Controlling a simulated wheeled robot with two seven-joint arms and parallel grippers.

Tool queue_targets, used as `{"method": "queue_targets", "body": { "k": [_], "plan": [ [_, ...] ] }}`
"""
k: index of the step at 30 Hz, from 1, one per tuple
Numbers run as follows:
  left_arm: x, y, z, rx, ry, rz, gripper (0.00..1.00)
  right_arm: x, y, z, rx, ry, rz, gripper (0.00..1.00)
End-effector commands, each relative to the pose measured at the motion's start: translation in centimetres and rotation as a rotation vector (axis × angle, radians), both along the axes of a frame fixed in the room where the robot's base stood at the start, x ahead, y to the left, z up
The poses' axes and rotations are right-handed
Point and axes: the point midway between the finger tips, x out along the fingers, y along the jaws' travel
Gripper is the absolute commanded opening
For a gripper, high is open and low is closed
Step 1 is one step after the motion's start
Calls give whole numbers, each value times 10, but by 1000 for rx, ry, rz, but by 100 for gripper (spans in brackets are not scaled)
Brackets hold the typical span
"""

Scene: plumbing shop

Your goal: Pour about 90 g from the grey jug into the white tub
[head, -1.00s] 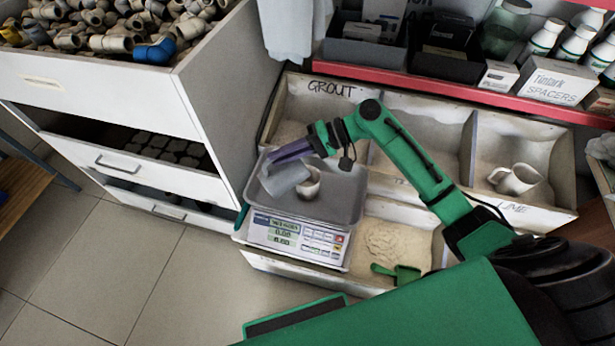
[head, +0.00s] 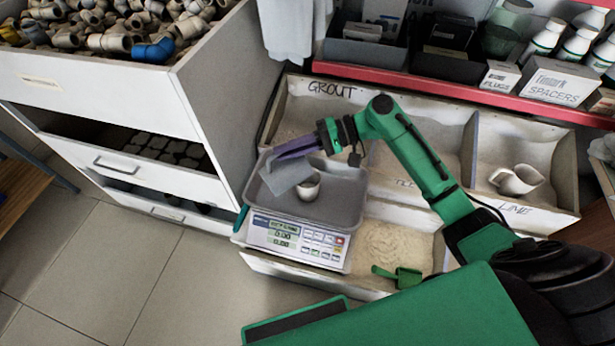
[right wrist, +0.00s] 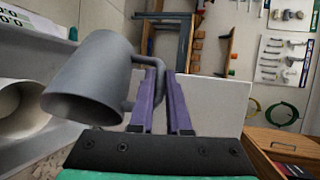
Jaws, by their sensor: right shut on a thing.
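The grey jug (head: 287,176) is held tilted above the pan of the scale (head: 345,205), just left of the white tub (head: 311,188). My right gripper (head: 297,149) has its purple fingers shut on the jug's handle. In the right wrist view the jug (right wrist: 90,78) is beside the fingers (right wrist: 160,100), its handle between them. The white tub (right wrist: 22,110) lies partly behind the jug at the left there. The tub stands on the pan; I cannot see powder falling. The scale display (head: 283,235) seems to read 0.00. My left gripper is not in view.
Bins of powder, one marked GROUT (head: 330,90), stand behind and right of the scale. A white jug (head: 516,180) sits in the LIME bin. A green scoop (head: 398,276) lies in the front bin. A drawer cabinet (head: 130,110) stands close at the left.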

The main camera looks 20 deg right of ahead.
Motion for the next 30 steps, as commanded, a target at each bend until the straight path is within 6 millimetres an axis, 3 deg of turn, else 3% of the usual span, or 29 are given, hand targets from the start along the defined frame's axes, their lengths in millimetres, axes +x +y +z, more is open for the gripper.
{"method": "queue_targets", "body": {
  "k": [30],
  "plan": [
    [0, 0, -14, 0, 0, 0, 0, 5, -16, 5, 110, 31, -1, 0]
  ]
}}
